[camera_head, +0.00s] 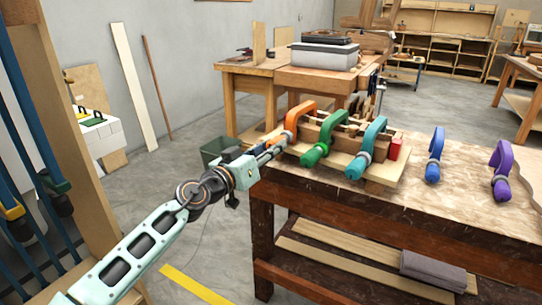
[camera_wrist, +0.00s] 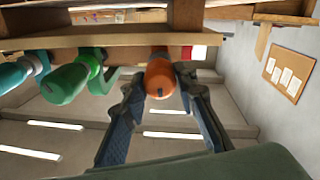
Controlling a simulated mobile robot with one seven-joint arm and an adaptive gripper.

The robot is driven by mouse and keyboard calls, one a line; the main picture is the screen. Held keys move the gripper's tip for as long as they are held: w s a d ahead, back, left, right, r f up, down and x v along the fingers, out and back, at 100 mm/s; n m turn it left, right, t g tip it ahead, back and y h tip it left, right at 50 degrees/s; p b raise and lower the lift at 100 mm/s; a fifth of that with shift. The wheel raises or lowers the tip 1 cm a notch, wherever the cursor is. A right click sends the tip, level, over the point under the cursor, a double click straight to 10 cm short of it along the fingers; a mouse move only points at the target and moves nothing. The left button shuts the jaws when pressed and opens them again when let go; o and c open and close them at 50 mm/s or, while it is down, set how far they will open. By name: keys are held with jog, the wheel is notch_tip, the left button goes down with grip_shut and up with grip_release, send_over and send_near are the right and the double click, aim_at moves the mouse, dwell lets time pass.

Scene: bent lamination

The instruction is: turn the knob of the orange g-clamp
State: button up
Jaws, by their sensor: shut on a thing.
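The orange g-clamp (camera_head: 303,109) sits at the left end of a row of clamps on a wooden form on the workbench. Its orange knob (camera_wrist: 160,77) shows in the wrist view, between the tips of my gripper's two fingers. My gripper (camera_head: 280,146) reaches in from the left at the near side of the form. In the wrist view my gripper (camera_wrist: 163,80) is shut on the orange knob, one finger on each side. In the head view the gripper largely hides the knob.
The green clamp (camera_head: 325,137) stands close to the right of the orange one, then the teal clamp (camera_head: 368,148). A blue clamp (camera_head: 435,155) and a purple clamp (camera_head: 502,170) stand apart on the workbench (camera_head: 440,208). The floor left of the bench is open.

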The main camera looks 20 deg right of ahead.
jog(key=m+b, duration=0.1)
jog(key=m, duration=0.1)
jog(key=m+b, duration=0.2)
jog(key=shift+f+m, duration=0.2)
jog(key=shift+m, duration=0.1)
jog(key=m+b, duration=0.2)
jog(key=m, duration=0.1)
jog(key=shift+r+m+b, duration=0.1)
jog(key=shift+m+b, duration=0.2)
jog(key=m, duration=0.3)
jog(key=shift+r+m+b, duration=0.15)
jog(key=shift+m+b, duration=0.15)
jog(key=m, duration=0.3)
jog(key=shift+m, duration=0.3)
jog(key=m, duration=0.3)
jog(key=shift+m, duration=0.4)
jog(key=m, duration=0.8)
jog(key=shift+d+m, duration=0.1)
jog(key=shift+m, duration=2)
